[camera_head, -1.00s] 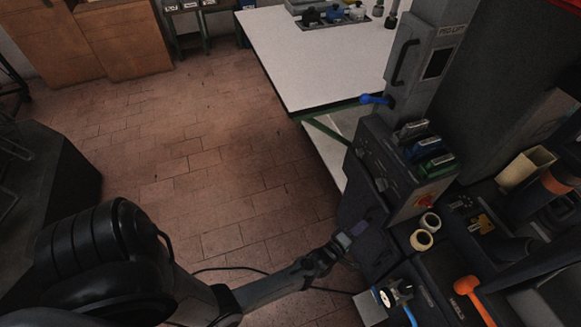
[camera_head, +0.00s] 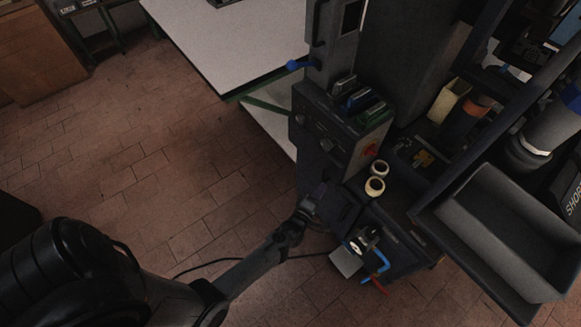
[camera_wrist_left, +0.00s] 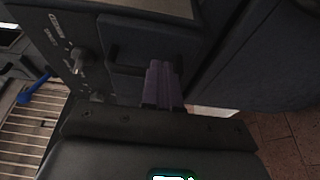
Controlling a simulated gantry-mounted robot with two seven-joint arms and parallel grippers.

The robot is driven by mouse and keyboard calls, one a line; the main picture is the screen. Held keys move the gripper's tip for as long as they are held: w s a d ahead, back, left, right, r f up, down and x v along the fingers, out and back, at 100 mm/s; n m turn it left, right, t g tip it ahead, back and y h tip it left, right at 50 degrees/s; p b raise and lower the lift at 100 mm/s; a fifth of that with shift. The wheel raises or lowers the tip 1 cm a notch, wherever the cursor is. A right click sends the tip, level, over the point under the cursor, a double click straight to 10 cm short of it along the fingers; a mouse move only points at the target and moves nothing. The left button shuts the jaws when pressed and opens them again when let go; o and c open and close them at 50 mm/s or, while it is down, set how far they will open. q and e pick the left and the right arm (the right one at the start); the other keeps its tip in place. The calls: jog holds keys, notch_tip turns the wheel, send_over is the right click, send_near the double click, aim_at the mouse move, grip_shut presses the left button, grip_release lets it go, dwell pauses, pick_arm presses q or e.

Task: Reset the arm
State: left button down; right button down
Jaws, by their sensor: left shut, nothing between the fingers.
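My left arm reaches in from the lower left of the head view. Its gripper (camera_head: 314,198) is by the lower left side of the dark press (camera_head: 325,125), below the control panel. In the left wrist view the fingers (camera_wrist_left: 162,85) are together with nothing between them, in front of the dark press body with its knobs (camera_wrist_left: 82,58). I cannot tell whether they touch it. My right gripper is not in view.
A white-topped table (camera_head: 225,45) stands behind the press. A dark tray (camera_head: 510,235) is at the right. A blue-handled lever (camera_head: 298,65) sticks out from the press. The brick floor (camera_head: 130,170) at left is clear.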

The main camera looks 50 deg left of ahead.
pick_arm(q)
jog(key=a+f+p+v, duration=0.15)
jog(key=p+v, duration=0.25)
jog(key=v, duration=0.9)
jog(key=s+d+r+m+g+h, duration=0.3)
jog(key=r+m+g, duration=0.1)
jog(key=r+m, duration=0.45)
jog(key=s+d+r+m+g+h, duration=0.2)
jog(key=s+r+m+g+h, duration=0.15)
jog(key=r+m, duration=0.55)
jog(key=s+r+m+g+y, duration=0.25)
jog(key=s+m+g, duration=0.25)
jog(key=s+g, duration=0.3)
notch_tip(320, 180, up, 36)
jog(key=t+p, duration=0.1)
jog(key=p, duration=3.4)
jog(key=shift+s+f+t+h, duration=0.15)
jog(key=shift+s+t+h, duration=0.2)
jog(key=shift+h, duration=0.05)
